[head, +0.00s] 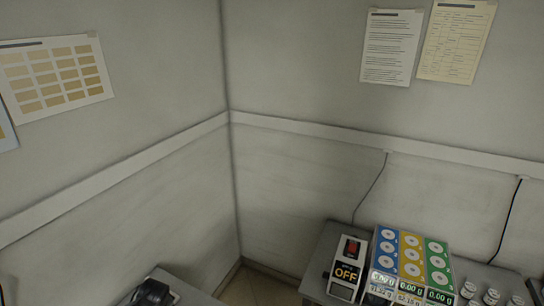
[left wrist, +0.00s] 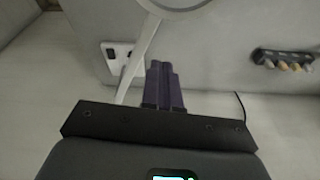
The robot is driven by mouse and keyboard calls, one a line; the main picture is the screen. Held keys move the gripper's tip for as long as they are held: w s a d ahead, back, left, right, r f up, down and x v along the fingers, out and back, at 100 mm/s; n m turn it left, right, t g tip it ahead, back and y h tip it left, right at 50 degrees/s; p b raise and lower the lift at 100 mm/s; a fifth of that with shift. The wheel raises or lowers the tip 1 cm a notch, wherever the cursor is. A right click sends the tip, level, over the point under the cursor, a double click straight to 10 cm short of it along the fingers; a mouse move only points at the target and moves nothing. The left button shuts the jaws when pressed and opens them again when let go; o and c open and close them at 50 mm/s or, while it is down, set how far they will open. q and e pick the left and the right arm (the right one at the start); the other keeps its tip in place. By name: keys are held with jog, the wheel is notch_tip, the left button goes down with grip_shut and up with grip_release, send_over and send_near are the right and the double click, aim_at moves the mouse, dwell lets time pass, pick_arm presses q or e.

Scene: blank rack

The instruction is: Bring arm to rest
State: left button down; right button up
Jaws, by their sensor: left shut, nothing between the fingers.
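My left gripper (left wrist: 164,68) shows in the left wrist view, with its two dark purple fingers side by side and pressed together. It is shut and holds nothing. It points toward a pale wall or surface. Neither gripper shows in the head view, and my right gripper is in no view.
In the head view, a device marked OFF (head: 346,274) and a blue, yellow and green rack (head: 411,262) stand on a table at lower right, beside several small jars (head: 490,297). A dark object (head: 152,293) sits at bottom left. The left wrist view shows a holder (left wrist: 283,58) at right.

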pick_arm(q)
jog(key=s+d+f+m, duration=0.1)
jog(key=s, duration=0.1)
jog(key=s+d+f+m, duration=0.1)
jog(key=s+d, duration=0.1)
jog(key=s+d+f+m, duration=0.1)
jog(key=s+d, duration=0.1)
jog(key=s, duration=0.1)
jog(key=shift+m+h, duration=0.3)
jog(key=s+d+r+m+t+h, duration=0.1)
jog(key=s+d+r+m, duration=0.25)
jog(key=s, duration=0.65)
jog(key=s+d+r+m+h, duration=0.1)
jog(key=s+d+r+m, duration=0.25)
jog(key=s, duration=0.55)
jog(key=s+d+r+m+t+h, duration=0.1)
jog(key=s+d+r+m, duration=0.25)
jog(key=s, duration=0.65)
notch_tip(320, 180, down, 10)
jog(key=a+b, duration=0.1)
jog(key=b, duration=0.9)
notch_tip(320, 180, up, 19)
jog(key=p, duration=1.8)
jog(key=shift+w+n+p, duration=0.2)
jog(key=shift+n+p, duration=0.2)
jog(key=shift+n, duration=0.05)
jog(key=shift+f, duration=0.1)
